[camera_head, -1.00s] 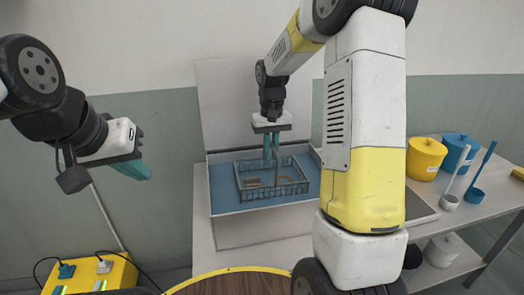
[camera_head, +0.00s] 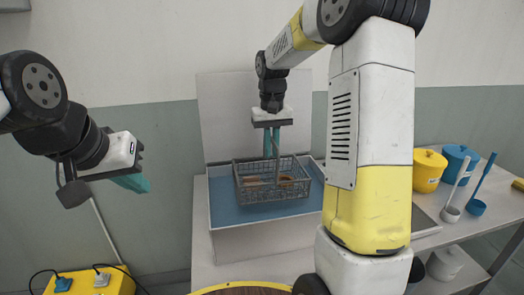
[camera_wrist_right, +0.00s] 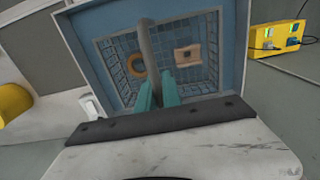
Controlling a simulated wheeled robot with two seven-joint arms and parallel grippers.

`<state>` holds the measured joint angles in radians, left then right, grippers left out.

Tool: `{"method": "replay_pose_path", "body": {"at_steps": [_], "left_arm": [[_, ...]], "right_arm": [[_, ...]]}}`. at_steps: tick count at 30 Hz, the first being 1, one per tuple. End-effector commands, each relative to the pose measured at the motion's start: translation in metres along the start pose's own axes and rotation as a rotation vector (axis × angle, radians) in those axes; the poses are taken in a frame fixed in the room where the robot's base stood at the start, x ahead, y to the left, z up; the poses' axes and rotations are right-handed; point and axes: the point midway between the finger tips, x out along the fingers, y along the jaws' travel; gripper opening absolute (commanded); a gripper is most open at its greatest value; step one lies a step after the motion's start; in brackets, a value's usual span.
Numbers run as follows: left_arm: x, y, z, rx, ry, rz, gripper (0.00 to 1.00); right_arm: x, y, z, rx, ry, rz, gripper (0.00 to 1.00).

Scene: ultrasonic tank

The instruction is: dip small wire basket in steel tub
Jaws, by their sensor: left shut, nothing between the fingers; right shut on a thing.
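The small wire basket (camera_head: 272,197) hangs level over the steel tub (camera_head: 245,242), its mesh sides fully visible above the blue liquid (camera_head: 225,208). Whether its underside touches the liquid I cannot tell. My right gripper (camera_head: 271,145) is shut on its upright grey handle; the teal fingers (camera_wrist_right: 158,92) also show in the right wrist view. In the basket lie an orange-brown ring (camera_wrist_right: 136,65) and a pale tan block (camera_wrist_right: 187,54). My left gripper (camera_head: 132,183) is shut and empty, in the air left of the tub.
A raised panel (camera_head: 240,115) stands behind the tub. To the right on the table are a yellow pot (camera_head: 427,172), a blue pot (camera_head: 457,160) and ladles (camera_head: 476,207). A yellow box with cables (camera_head: 95,282) is at lower left. My right arm hides the tub's right side.

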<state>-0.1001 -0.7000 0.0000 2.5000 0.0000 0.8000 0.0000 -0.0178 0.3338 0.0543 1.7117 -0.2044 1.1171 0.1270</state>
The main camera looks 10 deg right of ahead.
Motion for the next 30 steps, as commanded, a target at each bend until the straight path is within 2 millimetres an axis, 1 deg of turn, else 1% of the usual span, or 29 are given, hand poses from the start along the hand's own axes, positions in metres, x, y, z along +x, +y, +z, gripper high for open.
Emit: {"method": "replay_pose_path", "body": {"at_steps": [3,15,30], "left_arm": [[0.000,0.000,0.000,0.000,0.000,0.000,0.00],[0.000,0.000,0.000,0.000,0.000,0.000,0.00],[0.000,0.000,0.000,0.000,0.000,0.000,0.00]], "right_arm": [[-0.009,0.000,-0.001,0.000,0.005,0.000,0.00],[-0.029,0.000,-0.001,-0.001,0.004,0.000,0.00],[-0.032,0.000,0.000,0.000,0.002,0.000,0.00]]}}
